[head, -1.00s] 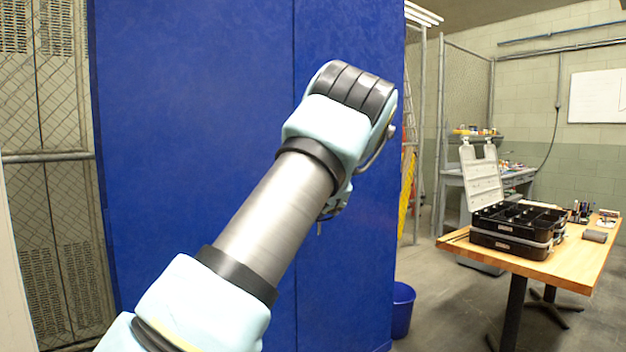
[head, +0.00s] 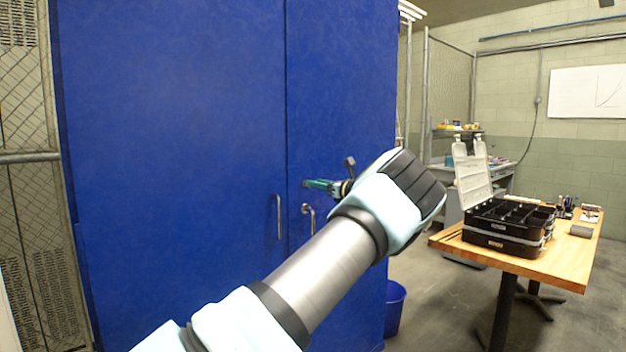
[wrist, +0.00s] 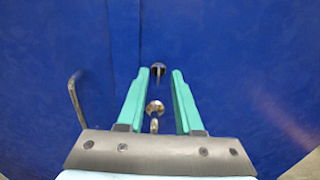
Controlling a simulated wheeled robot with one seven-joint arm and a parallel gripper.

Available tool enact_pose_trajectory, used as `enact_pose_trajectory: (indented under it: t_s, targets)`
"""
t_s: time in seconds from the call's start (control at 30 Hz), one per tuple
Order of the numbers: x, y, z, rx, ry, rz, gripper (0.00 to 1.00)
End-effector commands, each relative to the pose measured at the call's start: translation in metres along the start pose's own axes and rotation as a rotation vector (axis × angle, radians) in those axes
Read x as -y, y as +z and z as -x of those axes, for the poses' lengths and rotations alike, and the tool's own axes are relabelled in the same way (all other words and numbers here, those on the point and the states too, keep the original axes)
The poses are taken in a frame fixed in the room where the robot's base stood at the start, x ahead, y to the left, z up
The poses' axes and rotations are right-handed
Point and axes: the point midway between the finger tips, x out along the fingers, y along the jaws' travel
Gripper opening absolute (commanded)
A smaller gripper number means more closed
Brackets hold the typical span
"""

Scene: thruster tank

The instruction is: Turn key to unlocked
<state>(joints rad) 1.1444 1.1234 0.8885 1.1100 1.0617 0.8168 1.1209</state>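My gripper (head: 312,184) is in front of the right door of the blue cabinet (head: 345,90), with its green fingers pointing at the door in the head view. In the wrist view my gripper (wrist: 160,72) is open, its two fingers apart. A small round metal piece on a stem (wrist: 158,68), seemingly the key or its lock, shows in the gap at the fingertips. A second round metal piece (wrist: 155,107) shows lower between the fingers. I cannot tell which is the key, whether either finger touches it, or which way it is turned.
Two metal door handles, left (head: 279,216) and right (head: 308,218), stand out below my gripper. A handle (wrist: 76,100) is left of the fingers in the wrist view. A wooden table (head: 560,268) with a black toolbox (head: 508,226) stands at right. A blue bin (head: 395,308) is beside the cabinet.

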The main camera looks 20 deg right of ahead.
Motion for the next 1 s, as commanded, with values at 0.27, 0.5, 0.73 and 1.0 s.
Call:
enact_pose_trajectory:
  t_s: [0.27,0.5,0.73,1.0]
  targets:
    - [0.000,0.000,-0.028,0.000,0.001,-0.001,0.34]
    - [0.000,-0.001,-0.029,-0.001,0.000,0.000,0.34]
    - [0.000,-0.001,-0.029,-0.001,0.000,0.001,0.17]
    - [0.000,-0.001,-0.029,-0.001,0.000,0.001,0.00]
